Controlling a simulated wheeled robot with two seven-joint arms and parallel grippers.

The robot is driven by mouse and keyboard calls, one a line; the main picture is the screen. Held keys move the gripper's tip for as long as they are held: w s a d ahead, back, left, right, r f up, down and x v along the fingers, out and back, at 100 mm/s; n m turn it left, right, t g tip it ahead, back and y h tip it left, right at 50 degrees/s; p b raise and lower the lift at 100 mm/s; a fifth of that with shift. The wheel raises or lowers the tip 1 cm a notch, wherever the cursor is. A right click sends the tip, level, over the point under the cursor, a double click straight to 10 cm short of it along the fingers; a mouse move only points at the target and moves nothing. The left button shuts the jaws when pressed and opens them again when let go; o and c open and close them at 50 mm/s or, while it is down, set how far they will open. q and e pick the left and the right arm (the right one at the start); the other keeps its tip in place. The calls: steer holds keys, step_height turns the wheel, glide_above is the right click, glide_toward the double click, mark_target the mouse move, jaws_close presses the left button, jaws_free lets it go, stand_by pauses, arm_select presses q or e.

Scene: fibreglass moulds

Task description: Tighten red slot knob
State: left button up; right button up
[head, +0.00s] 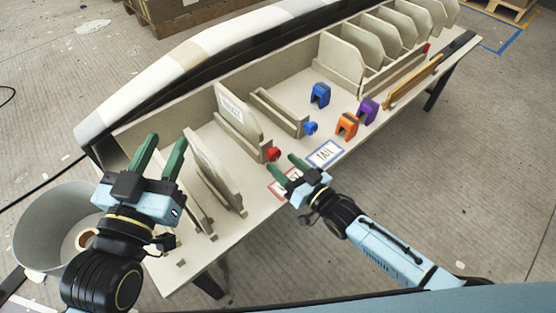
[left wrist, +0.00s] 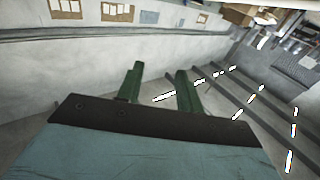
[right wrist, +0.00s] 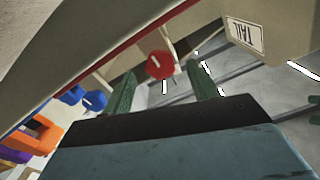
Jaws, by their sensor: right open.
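The red slot knob (head: 272,154) sits on the end of a slot rail at the front of the bench. In the right wrist view the red knob (right wrist: 160,65) lies just beyond and between the fingertips, apart from them. My right gripper (head: 283,165) is open and empty, close in front of the knob; its fingers (right wrist: 160,82) are spread. My left gripper (head: 166,146) is open and empty above the left end of the bench. Its spread fingers (left wrist: 160,82) also show in the left wrist view, away from any object.
A blue knob (head: 311,128) sits on the neighbouring slot. Blue (head: 320,94), orange (head: 347,125) and purple (head: 368,110) clamp-like blocks stand to the right. Upright beige panels (head: 215,170) stand on the left. A grey bin (head: 62,225) is at far left.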

mark_target(276, 157)
steer(key=shift+b+x, duration=0.4)
steer(key=shift+x, duration=0.8)
arm_select(q)
steer(key=shift+s+d+r+t+h, duration=0.1)
steer(key=shift+s+r+t+h, duration=0.1)
steer(key=shift+r+t, duration=0.55)
steer(key=shift+s+d+r+t+h, duration=0.1)
steer(key=shift+s+r+t+h, duration=0.25)
steer(key=shift+r, duration=0.65)
steer(key=shift+s+d+r+t+h, duration=0.1)
steer(key=shift+r+t, duration=0.6)
steer(key=shift+r, duration=0.2)
arm_select(e)
steer(key=shift+w+a, duration=0.25)
steer(key=shift+w, duration=0.15)
steer(key=c, duration=1)
arm_select(q)
steer(key=shift+w+a+f+g+y+p, duration=0.1)
steer(key=shift+w+f+g+y+p, duration=0.15)
steer(key=shift+f+g, duration=0.55)
steer(key=shift+w+a+f+g+y+p, duration=0.1)
steer(key=shift+w+f+g, duration=0.3)
steer(key=shift+f, duration=0.55)
arm_select(e)
steer(key=shift+m, duration=1.4)
arm_select(q)
steer(key=shift+s, duration=0.1)
arm_select(e)
steer(key=o, duration=1)
steer(key=shift+s, duration=0.1)
